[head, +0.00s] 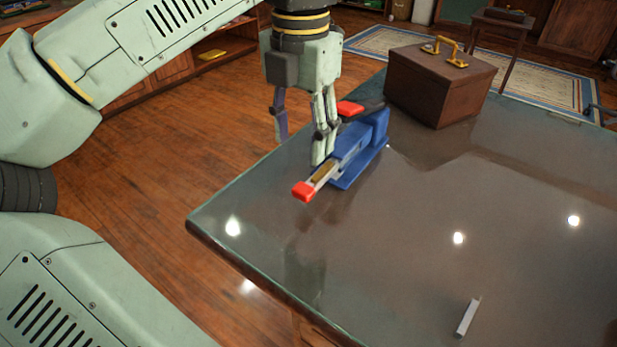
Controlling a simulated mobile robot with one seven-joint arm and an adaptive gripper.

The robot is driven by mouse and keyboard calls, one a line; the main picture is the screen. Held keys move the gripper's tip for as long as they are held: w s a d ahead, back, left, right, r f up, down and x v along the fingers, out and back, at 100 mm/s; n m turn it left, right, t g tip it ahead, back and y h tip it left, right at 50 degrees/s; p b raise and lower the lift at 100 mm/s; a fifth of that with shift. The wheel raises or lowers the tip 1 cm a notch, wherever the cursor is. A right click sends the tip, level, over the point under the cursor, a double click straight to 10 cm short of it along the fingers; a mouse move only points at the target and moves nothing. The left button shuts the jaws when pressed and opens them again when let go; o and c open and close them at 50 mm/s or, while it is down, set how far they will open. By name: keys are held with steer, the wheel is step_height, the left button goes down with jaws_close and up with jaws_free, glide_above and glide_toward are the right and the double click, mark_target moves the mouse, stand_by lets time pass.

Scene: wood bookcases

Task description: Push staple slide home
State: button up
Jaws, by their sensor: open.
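The blue stapler (359,153) stands on the dark glossy table near its left edge. Its staple slide (322,174) sticks out of the near end and carries a red tip (303,191). Another red part (349,108) shows at the upper back of the stapler. My gripper (302,150) points down over the slide side of the stapler and is open. One finger is left of the stapler, over the table edge. The other overlaps the slide in the picture; I cannot tell whether it touches. Part of the stapler is hidden behind this finger.
A brown box (438,84) with a brass handle stands behind the stapler. A small pale bar (467,317) lies near the front of the table (420,260). The table's middle and right are clear. Its left edge is close to the stapler.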

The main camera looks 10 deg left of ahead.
mark_target(304, 188)
step_height(304, 188, down, 9)
steer(key=shift+f, duration=0.2)
stand_by(0.3)
jaws_close()
stand_by(0.4)
steer(key=shift+d, duration=0.1)
